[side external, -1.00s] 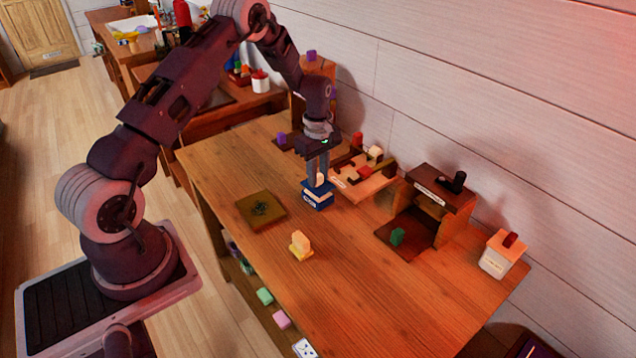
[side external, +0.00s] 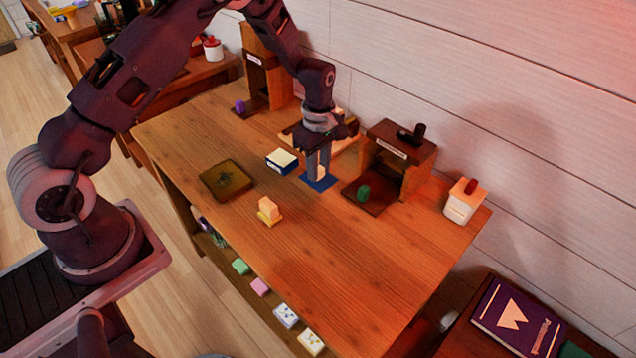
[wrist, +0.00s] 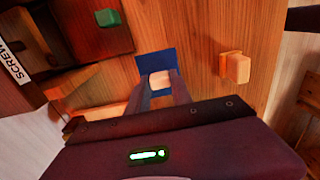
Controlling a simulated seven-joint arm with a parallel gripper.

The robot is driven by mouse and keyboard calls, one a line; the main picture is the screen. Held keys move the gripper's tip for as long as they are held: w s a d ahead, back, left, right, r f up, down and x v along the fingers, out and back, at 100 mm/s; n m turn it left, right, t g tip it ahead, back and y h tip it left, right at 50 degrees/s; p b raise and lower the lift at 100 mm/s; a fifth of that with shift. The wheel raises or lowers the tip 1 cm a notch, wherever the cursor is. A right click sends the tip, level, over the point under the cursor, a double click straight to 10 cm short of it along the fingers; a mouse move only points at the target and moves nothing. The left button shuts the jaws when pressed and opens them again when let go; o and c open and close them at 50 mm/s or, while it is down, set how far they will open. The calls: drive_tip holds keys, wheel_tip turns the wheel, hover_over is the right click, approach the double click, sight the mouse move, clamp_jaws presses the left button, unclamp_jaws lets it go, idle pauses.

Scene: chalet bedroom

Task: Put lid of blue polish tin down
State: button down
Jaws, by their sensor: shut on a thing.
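The blue lid (side external: 320,185) is a flat square with a cream knob, and my gripper (side external: 319,172) is shut on that knob from above. In the wrist view the lid (wrist: 155,60) shows beyond my gripper (wrist: 158,92), with the cream knob between the fingers. The lid is level and very low over the table; I cannot tell whether it touches the wood. The blue polish tin (side external: 281,163) stands lidless to the left of the lid, its cream top showing.
A tray lies behind my gripper. The front of the table is clear.

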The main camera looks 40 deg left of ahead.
sight(319, 168)
drive_tip(key=shift+f, duration=2.4)
drive_tip(key=shift+f, duration=0.1)
drive_tip(key=c, duration=1.1)
unclamp_jaws()
drive_tip(key=shift+c, duration=0.2)
wheel_tip(319, 168, up, 12)
drive_tip(key=shift+r, duration=0.25)
